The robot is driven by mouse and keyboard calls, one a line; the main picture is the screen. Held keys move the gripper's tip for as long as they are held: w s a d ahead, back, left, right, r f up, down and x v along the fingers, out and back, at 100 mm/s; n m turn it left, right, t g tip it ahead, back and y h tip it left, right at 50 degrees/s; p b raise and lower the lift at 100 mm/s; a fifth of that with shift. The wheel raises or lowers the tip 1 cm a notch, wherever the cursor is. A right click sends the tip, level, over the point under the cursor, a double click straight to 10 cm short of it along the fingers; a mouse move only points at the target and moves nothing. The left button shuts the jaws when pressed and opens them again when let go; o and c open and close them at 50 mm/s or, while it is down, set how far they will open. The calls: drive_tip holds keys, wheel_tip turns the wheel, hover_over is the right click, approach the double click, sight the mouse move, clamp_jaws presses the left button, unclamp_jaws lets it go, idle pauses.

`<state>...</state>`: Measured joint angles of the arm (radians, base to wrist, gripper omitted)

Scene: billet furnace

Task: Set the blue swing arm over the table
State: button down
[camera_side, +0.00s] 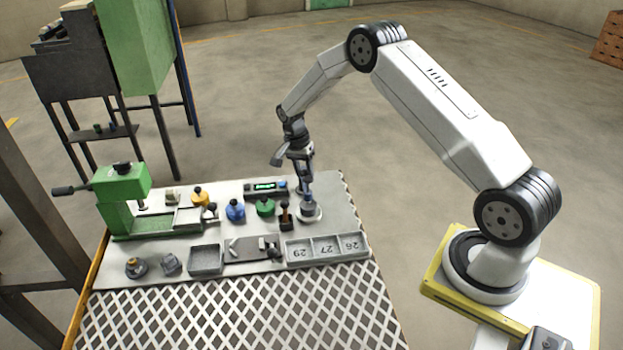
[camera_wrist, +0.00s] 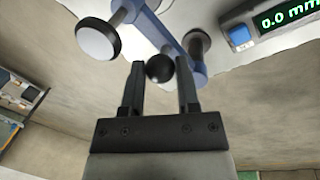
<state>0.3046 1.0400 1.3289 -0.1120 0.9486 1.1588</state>
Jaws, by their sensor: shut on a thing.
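The blue swing arm (camera_wrist: 172,32) crosses the top of the wrist view at a slant, with metal posts beside it. A black ball knob (camera_wrist: 160,68) sits at its near side. My gripper (camera_wrist: 160,85) is shut on this knob, one finger on each side. In the side view my gripper (camera_side: 304,180) points down at the blue post (camera_side: 306,196) on a round pale base (camera_side: 308,213), at the bench's right part. A pale round disc (camera_wrist: 97,39) on a metal stem shows left of the arm; I cannot tell if it is the table.
A gauge readout (camera_side: 265,187) stands just behind left; its display (camera_wrist: 289,14) reads 0.0 mm. Green (camera_side: 265,207) and blue (camera_side: 235,210) knobbed pieces, a small dark stand (camera_side: 286,218) and numbered trays (camera_side: 326,248) are close by. A green press (camera_side: 122,190) stands at left.

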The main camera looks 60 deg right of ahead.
drive_tip(key=shift+a, duration=0.1)
drive_tip(key=shift+c, duration=1.7)
unclamp_jaws()
drive_tip(key=shift+r, duration=0.1)
wheel_tip(320, 180, up, 8)
drive_tip(key=w, duration=0.1)
drive_tip(key=shift+w+f, duration=0.2)
drive_tip(key=shift+w, duration=0.1)
drive_tip(key=shift+a, duration=0.15)
drive_tip(key=s+a+r+n+t, duration=0.2)
drive_tip(key=s+a+r+n, duration=0.1)
drive_tip(key=s+a+n, duration=0.5)
drive_tip(key=s+a+r+n+t, duration=0.2)
drive_tip(key=s+a+n, duration=0.6)
drive_tip(key=s, duration=0.6)
drive_tip(key=shift+s+a+r+t, duration=0.2)
drive_tip(key=shift+a+r+t, duration=0.1)
drive_tip(key=shift+r+t, duration=0.15)
